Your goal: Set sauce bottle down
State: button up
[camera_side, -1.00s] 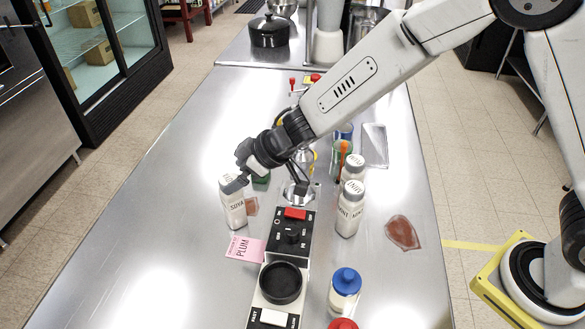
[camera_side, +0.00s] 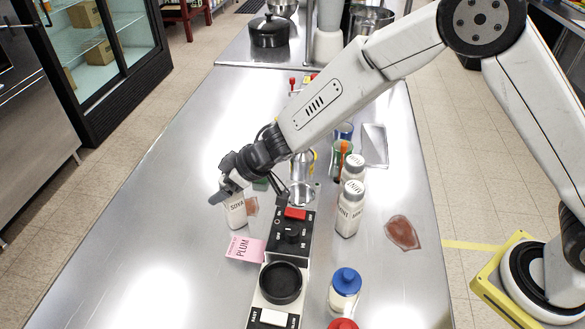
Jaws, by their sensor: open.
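The white sauce bottle (camera_side: 236,213) labelled SOYA stands upright on the steel counter (camera_side: 180,225), left of the black control box. My gripper (camera_side: 223,190) is open at the top of this bottle and hides its cap. I cannot tell whether a finger still touches the bottle. A pink card (camera_side: 244,249) reading PLUM lies just in front of the bottle.
A black control box (camera_side: 291,238) with a red switch stands right of the bottle. White bottles, one labelled MINT (camera_side: 350,212), stand further right. A blue-capped jar (camera_side: 345,288) is near the front. The counter's left side is clear.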

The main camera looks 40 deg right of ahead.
grip_shut()
dwell(0.3)
jog(key=shift+r, duration=0.2)
dwell(0.4)
jog(key=shift+r, duration=1.25)
jog(key=s+d+r, duration=0.6)
jog(key=s+r, duration=0.4)
jog(key=s, duration=0.2)
jog(key=shift+s, duration=0.35)
